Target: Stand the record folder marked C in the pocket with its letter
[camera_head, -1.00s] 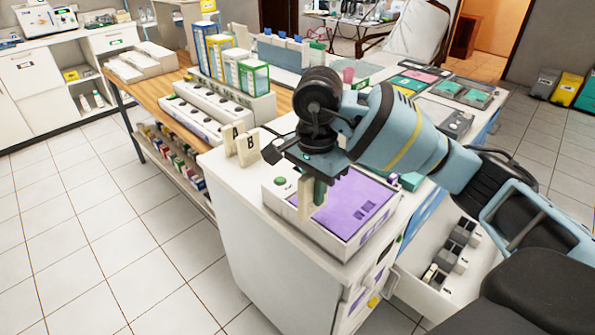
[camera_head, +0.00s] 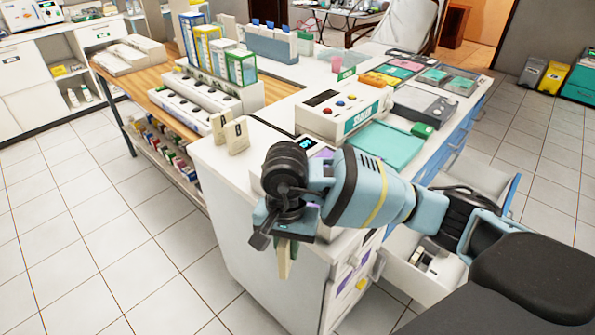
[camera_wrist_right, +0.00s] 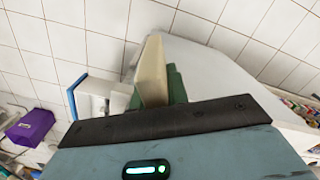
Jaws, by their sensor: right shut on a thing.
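My right gripper (camera_head: 287,238) is shut on a cream, flat folder (camera_head: 285,262), which hangs down from the fingers near the front edge of the white cabinet. In the right wrist view the folder (camera_wrist_right: 152,72) stands out from between the green fingers; no letter can be read on it. Two cream folders marked A (camera_head: 218,127) and B (camera_head: 236,134) stand side by side on the cabinet top, left of and beyond the gripper. Whether they stand in pockets cannot be told. My left gripper is not in view.
A white device with coloured buttons (camera_head: 340,108) and a teal mat (camera_head: 385,148) lie further back. My right arm hides much of the purple-topped unit. A drawer (camera_head: 425,277) stands open at the lower right. Tiled floor is clear at left.

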